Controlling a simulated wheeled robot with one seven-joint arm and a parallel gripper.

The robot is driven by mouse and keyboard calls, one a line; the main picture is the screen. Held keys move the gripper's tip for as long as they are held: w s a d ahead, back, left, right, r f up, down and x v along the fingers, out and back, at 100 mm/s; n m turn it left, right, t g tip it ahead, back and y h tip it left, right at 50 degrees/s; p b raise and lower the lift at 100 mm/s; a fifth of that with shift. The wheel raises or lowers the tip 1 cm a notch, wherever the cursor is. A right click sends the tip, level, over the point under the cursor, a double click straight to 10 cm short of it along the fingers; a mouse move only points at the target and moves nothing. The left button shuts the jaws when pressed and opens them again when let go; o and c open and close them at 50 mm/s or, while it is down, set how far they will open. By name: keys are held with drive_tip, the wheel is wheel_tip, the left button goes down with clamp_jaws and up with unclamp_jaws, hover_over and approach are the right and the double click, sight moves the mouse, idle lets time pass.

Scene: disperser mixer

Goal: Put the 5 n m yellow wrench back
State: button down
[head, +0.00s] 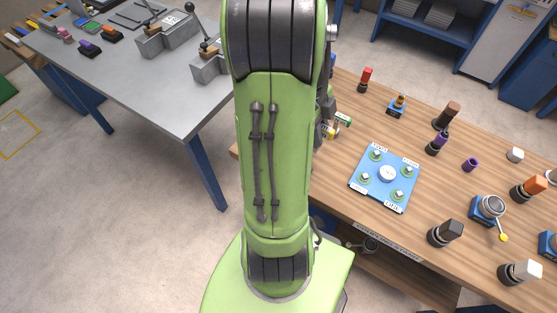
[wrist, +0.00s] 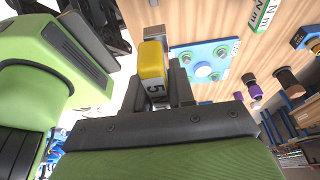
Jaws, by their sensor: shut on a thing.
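In the head view my green arm hides most of the gripper, and a small yellow patch (head: 328,132), probably the wrench, shows at the arm's right edge. The wrench's lower end is hidden.
A blue plate (head: 375,193) with several white knobs lies on the wooden table (head: 330,180). A green-and-white labelled wrench (wrist: 264,15) is close by. Several coloured handles and a silver ring tool (head: 490,206) stand further right. A grey table (head: 165,85) is at left.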

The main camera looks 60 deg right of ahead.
wheel_tip(320, 180, down, 10)
drive_tip(key=b, duration=0.2)
drive_tip(key=shift+s+f+b, duration=0.1)
drive_tip(key=shift+b, duration=0.25)
drive_tip(key=shift+f+b, duration=0.5)
drive_tip(key=shift+b, duration=0.15)
drive_tip(key=shift+f, duration=0.1)
drive_tip(key=c, duration=1)
unclamp_jaws()
drive_tip(key=shift+o, duration=0.2)
